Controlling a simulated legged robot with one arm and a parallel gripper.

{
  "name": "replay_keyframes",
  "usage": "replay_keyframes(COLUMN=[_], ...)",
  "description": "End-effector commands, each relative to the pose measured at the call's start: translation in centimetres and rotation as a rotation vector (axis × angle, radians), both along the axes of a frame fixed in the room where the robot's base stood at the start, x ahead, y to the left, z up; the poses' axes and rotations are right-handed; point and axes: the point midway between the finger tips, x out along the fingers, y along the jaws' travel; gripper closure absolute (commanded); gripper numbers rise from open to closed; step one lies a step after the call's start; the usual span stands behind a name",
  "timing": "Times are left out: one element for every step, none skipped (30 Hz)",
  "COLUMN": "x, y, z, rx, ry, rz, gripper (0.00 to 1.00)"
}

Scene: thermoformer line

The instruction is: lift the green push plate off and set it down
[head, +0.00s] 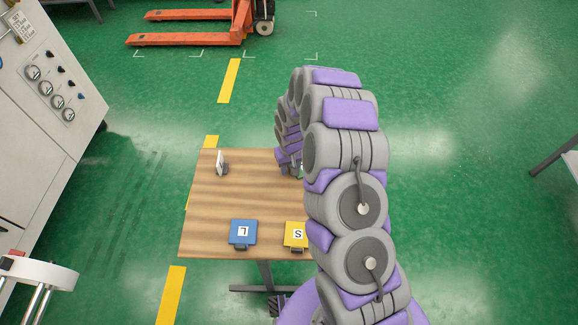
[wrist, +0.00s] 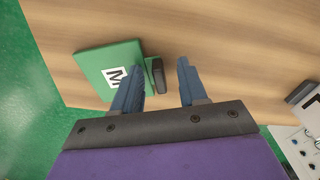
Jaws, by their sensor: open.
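The green push plate (wrist: 108,66), marked M, shows in the wrist view near the table edge, with a dark handle (wrist: 158,75) at its right side. My gripper (wrist: 160,68) is open, with one blue finger on each side of the handle in the picture. The left finger overlaps the plate's right part. Gaps show between the fingers and the handle, and I cannot tell how far down the fingers reach. In the head view my arm hides nearly all of the plate.
On the wooden table (head: 205,205), a blue plate (head: 243,228) marked L and a yellow plate (head: 294,232) marked S sit at the near edge. A white upright piece (head: 220,161) stands far left. The table's middle left is clear. A grey machine (head: 45,110) stands left.

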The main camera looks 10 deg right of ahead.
Motion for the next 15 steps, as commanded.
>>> replay_keyframes(x=[0.0, 0.0, 0.0, 0.0, 0.0, 0.0, 0.0, 0.0, 0.0, 0.0, 0.0, 0.0, 0.0, 0.0, 0.1], y=[-0.1, -0.1, 0.0, 0.0, 0.0, 0.0, 0.1, 0.1, 0.1, 0.1, 0.2, 0.1, 0.1, 0.1, 0.1], z=[0.0, 0.0, 0.0, 0.0, 0.0, 0.0, 0.1, 0.2, 0.3, 0.5, 0.7, 1.0, 1.3, 1.7, 2.3], rx=[0.001, 0.001, 0.0, 0.0, 0.0, -0.001, -0.001, -0.002, -0.002, -0.002, -0.002, -0.002, -0.002, -0.001, -0.001], ry=[0.0, 0.0, 0.0, 0.0, 0.0, 0.0, 0.0, 0.0, 0.0, -0.001, -0.001, -0.002, -0.002, -0.003, -0.004], rz=[-0.001, -0.001, -0.001, -0.001, -0.001, -0.001, 0.0, 0.0, 0.0, 0.0, 0.0, 0.0, 0.0, 0.0, 0.001], gripper=[0.58, 0.58, 0.58, 0.58, 0.58, 0.58, 0.58, 0.58, 0.58, 0.58, 0.58, 0.58, 0.58, 0.58, 0.58])
